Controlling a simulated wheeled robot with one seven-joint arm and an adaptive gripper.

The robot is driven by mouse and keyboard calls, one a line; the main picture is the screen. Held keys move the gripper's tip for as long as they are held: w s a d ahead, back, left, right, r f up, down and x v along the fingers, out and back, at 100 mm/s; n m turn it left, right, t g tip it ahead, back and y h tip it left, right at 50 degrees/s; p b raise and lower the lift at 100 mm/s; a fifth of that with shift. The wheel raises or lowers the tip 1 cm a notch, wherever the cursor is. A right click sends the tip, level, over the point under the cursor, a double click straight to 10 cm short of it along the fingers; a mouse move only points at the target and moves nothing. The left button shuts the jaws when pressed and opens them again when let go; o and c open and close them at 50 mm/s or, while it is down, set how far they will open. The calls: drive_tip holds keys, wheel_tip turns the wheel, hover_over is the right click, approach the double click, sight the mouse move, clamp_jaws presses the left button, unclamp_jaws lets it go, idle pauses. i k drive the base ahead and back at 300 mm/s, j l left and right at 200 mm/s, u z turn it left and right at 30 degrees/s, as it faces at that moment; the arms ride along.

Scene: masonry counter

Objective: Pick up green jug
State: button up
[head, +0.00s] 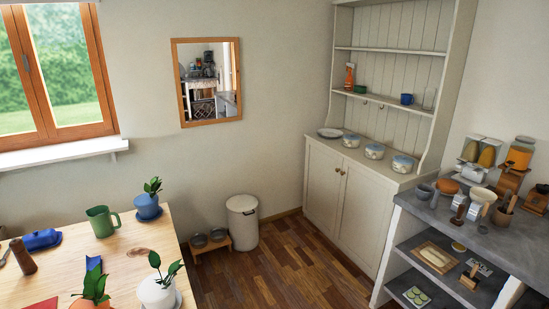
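A green jug (101,221) with a handle on its right side stands upright on the light wooden table (150,233) at the lower left of the head view. It is near the table's back edge, between a blue butter dish and a blue plant pot, apart from both. My gripper and arm do not show in this view.
On the table are a blue potted plant (148,206), a white potted plant (158,290), an orange potted plant (94,290), a blue butter dish (42,239) and a brown mill (23,257). A white bin (242,221) stands beyond. Wooden floor (265,270) is clear before the cupboard.

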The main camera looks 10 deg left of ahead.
sight(100, 217)
drive_tip(key=i+j+u, duration=0.2)
drive_tip(key=i, duration=0.3)
drive_tip(key=i+l+u, duration=0.2)
drive_tip(key=i, duration=0.25)
drive_tip(key=i+u, duration=0.15)
drive_tip(key=i, duration=0.4)
drive_tip(key=i+l+u, duration=0.2)
drive_tip(key=i, duration=0.25)
drive_tip(key=i+l+u, duration=0.2)
drive_tip(key=i, duration=0.3)
drive_tip(key=i+j+u, duration=0.25)
drive_tip(key=i+u, duration=0.55)
drive_tip(key=i, duration=0.25)
drive_tip(key=i+u, duration=0.4)
drive_tip(key=i+j+u, duration=0.1)
drive_tip(key=i+j, duration=0.3)
drive_tip(key=i, duration=0.3)
drive_tip(key=j+u, duration=0.05)
